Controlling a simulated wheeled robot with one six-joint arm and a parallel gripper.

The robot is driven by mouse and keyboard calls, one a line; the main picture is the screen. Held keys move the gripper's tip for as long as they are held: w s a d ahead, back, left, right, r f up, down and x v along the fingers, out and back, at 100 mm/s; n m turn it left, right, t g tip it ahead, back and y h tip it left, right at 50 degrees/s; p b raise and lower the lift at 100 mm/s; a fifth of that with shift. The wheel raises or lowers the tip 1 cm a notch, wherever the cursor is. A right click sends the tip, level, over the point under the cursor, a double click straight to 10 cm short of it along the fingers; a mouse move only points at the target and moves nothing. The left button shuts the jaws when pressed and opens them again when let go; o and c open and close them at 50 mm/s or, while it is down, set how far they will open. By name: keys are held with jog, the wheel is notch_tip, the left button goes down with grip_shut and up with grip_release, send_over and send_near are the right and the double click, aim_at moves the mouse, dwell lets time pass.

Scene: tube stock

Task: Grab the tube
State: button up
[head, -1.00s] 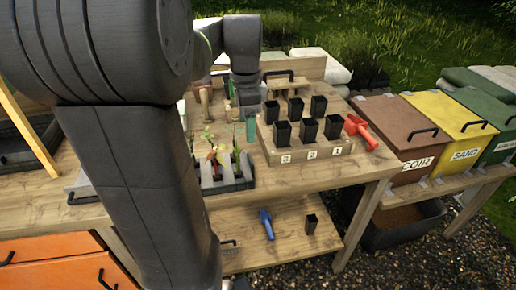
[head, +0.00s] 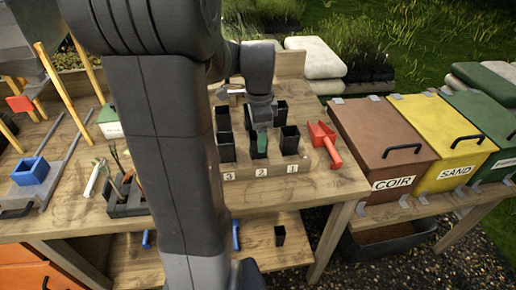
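Black square tubes stand in a wooden rack (head: 262,171) marked 3, 2 and 1. The front ones are a left tube (head: 227,147), a middle tube (head: 259,149) and a right tube (head: 290,140); more stand behind. My gripper (head: 261,128) points down over the middle of the rack, above or at the middle tube. A narrow green piece (head: 262,144) shows below it, in front of the black tube; I cannot tell if it is a fingertip or something held. The fingers are too small and hidden to read. Another black tube (head: 280,235) stands on the lower shelf.
A red scoop (head: 325,143) lies right of the rack. A dark tray (head: 125,199) with seedlings stands left, partly behind my arm. A blue box (head: 30,171) is at the far left. Brown COIR (head: 380,140) and yellow SAND (head: 445,135) bins stand right.

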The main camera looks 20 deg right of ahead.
jog(key=f, duration=0.4)
jog(key=shift+w+f, duration=0.15)
jog(key=shift+w, duration=0.05)
jog(key=c, duration=1.1)
jog(key=shift+o, duration=0.2)
